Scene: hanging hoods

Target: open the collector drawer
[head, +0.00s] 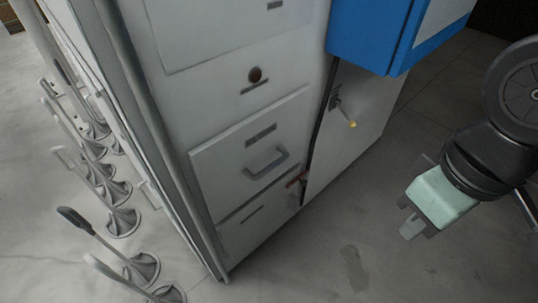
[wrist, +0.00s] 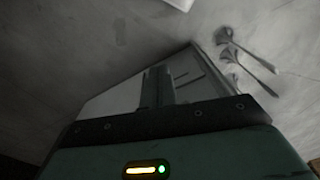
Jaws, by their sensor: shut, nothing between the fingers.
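The light grey cabinet (head: 220,85) stands in the middle of the head view. A drawer front (head: 225,160) with a bar handle (head: 266,163) and a small label sits low on it, and I take it for the collector drawer. It looks closed. My gripper (head: 409,226) is to the right of the cabinet, well apart from the handle, pointing down and left, shut and empty. In the wrist view the shut fingers (wrist: 157,88) are dark, with part of the grey cabinet (wrist: 112,100) behind them. The drawer handle cannot be made out there.
A blue box (head: 375,35) juts out at the upper right of the cabinet. A yellow-tipped lever (head: 347,115) and a red lever (head: 297,178) stick out near the drawer. Several grey hoods with handles (head: 122,222) line the left side. The floor (head: 340,255) in front is clear.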

